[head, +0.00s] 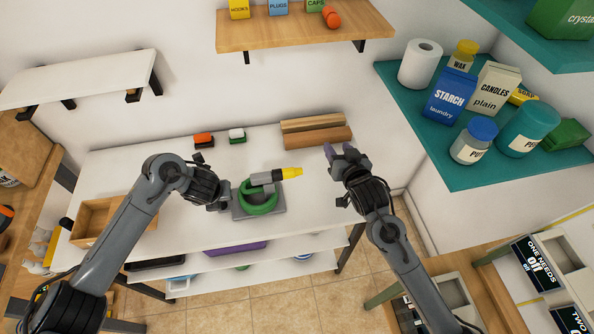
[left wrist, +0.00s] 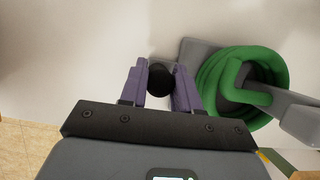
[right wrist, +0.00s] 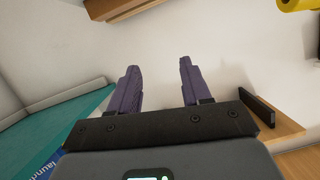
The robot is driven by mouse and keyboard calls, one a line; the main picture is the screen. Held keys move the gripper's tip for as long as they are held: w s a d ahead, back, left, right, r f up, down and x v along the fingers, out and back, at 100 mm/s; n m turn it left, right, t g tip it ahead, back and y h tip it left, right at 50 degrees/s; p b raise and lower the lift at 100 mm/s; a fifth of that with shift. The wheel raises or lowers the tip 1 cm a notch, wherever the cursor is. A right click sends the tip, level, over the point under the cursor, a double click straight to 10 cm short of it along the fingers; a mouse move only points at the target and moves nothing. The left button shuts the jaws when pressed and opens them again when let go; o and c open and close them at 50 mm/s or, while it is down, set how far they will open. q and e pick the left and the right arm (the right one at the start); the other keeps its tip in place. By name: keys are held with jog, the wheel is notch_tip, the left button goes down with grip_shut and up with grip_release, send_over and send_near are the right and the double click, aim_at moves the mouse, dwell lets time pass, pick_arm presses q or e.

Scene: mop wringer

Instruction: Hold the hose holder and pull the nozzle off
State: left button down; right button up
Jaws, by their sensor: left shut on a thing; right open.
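The hose holder is a grey base (head: 243,211) with a coiled green hose (head: 262,204) on the white table. It also shows in the left wrist view (left wrist: 192,50). A nozzle with a grey body and yellow tip (head: 291,173) lies across the top of the coil, tip pointing right. The yellow tip shows at the top right corner of the right wrist view (right wrist: 298,5). My left gripper (left wrist: 159,72) is shut on a black round knob (left wrist: 160,82) beside the base. My right gripper (head: 341,151) is open and empty, to the right of the nozzle, apart from it.
A wooden tray (head: 92,217) is at the left. A teal shelf (head: 425,135) with goods hangs right of my right arm.

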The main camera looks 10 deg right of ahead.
jog(key=w+a+r+n+y, duration=0.35)
jog(key=a+n+y, duration=0.2)
jog(key=n, duration=0.25)
jog(key=n+g+y, duration=0.6)
jog(key=n+g, duration=0.5)
jog(key=n, duration=0.4)
send_near(300, 172)
jog(key=w+a+f, duration=0.1)
jog(key=a+f, duration=0.1)
jog(key=shift+x, duration=3.65)
jog(key=shift+w, duration=0.15)
jog(key=c, duration=0.9)
